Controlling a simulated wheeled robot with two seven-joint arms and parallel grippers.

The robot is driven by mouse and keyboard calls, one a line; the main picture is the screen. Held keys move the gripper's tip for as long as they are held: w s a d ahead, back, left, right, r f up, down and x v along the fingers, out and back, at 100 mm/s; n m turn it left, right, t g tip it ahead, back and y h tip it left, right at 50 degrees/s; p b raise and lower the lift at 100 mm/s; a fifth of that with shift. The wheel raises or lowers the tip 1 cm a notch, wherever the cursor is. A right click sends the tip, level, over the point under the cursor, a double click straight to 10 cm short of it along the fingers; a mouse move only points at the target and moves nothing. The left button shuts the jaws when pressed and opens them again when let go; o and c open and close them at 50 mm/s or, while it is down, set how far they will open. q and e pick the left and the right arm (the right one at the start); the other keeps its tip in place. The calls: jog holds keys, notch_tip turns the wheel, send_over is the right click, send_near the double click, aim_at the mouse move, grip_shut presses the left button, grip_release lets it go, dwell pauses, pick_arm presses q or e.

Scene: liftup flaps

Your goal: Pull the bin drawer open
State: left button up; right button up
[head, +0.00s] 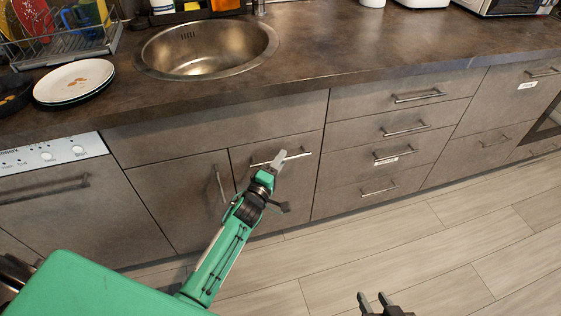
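The front I take for the bin drawer (300,180) is the grey-brown panel below and right of the sink, with a horizontal bar handle (299,156). It looks flush with its neighbours, so closed. My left gripper (277,160) is at the middle of that handle, its pale fingertip overlapping the bar. The bar shows on both sides of it. Whether the fingers are closed around the bar is hidden. My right gripper (375,299) is low at the bottom edge, its two dark fingers apart and empty, away from the cabinets.
The counter (330,50) holds a round sink (207,48), plates (74,80) and a dish rack (60,45). A dishwasher (55,190) is at left, a door with a vertical handle (221,186) beside the bin front, a drawer stack (390,135) at right. The wooden floor (430,250) is clear.

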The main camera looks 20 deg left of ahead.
pick_arm(q)
jog(key=shift+w+d, duration=0.1)
jog(key=shift+w, duration=0.25)
pick_arm(e)
jog(key=shift+a, duration=0.1)
pick_arm(q)
jog(key=shift+c, duration=0.4)
grip_shut()
jog(key=shift+s, duration=0.15)
pick_arm(e)
jog(key=shift+s, duration=0.1)
